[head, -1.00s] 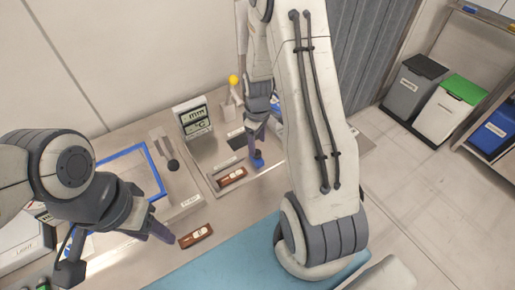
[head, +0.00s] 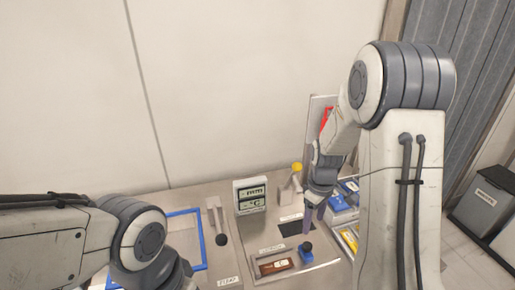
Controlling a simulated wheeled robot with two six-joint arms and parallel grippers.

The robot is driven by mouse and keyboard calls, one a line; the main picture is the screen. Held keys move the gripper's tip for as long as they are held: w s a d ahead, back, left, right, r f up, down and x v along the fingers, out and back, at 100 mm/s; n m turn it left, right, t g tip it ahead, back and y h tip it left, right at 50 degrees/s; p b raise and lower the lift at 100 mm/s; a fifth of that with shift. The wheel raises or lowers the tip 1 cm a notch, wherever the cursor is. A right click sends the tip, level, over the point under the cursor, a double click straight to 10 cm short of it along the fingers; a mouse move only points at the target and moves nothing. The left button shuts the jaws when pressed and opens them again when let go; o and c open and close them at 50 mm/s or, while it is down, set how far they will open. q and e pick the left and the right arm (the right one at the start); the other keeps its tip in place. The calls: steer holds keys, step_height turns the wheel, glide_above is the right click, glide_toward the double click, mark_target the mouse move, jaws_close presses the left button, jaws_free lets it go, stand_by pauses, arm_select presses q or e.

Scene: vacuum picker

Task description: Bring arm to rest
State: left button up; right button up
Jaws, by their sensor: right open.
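My right arm comes in from the right. Its gripper (head: 314,213) points down, open, with nothing seen between its fingers. In the picture it is just above a small blue knob-like piece (head: 306,248), with a gap between them. That piece stands at the right side of a shallow tray (head: 325,262) on the bench. A brown piece with a pale label (head: 277,266) lies in the tray. My left arm crosses the lower left; its gripper is out of the picture.
A small display (head: 250,194) stands behind the tray, with a yellow-balled lever (head: 297,168) beside it. A blue frame (head: 183,213) and a black-knobbed lever (head: 221,239) are to the left. Blue bins (head: 342,203) are close right of my right gripper. A grey bin (head: 480,211) stands on the floor.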

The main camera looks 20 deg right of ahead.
steer(key=s+a+r+n+b, duration=0.1)
steer(key=s+a+r, duration=0.2)
steer(key=a, duration=0.5)
steer(key=s+a+r+b, duration=0.1)
steer(key=s+a+r, duration=0.2)
steer(key=a, duration=0.6)
steer(key=s+a, duration=0.3)
steer(key=s, duration=0.4)
steer(key=s+a+r+y+b, duration=0.1)
steer(key=s+a, duration=0.3)
steer(key=s, duration=0.4)
steer(key=shift+r+n, duration=0.3)
steer(key=shift+a, duration=0.1)
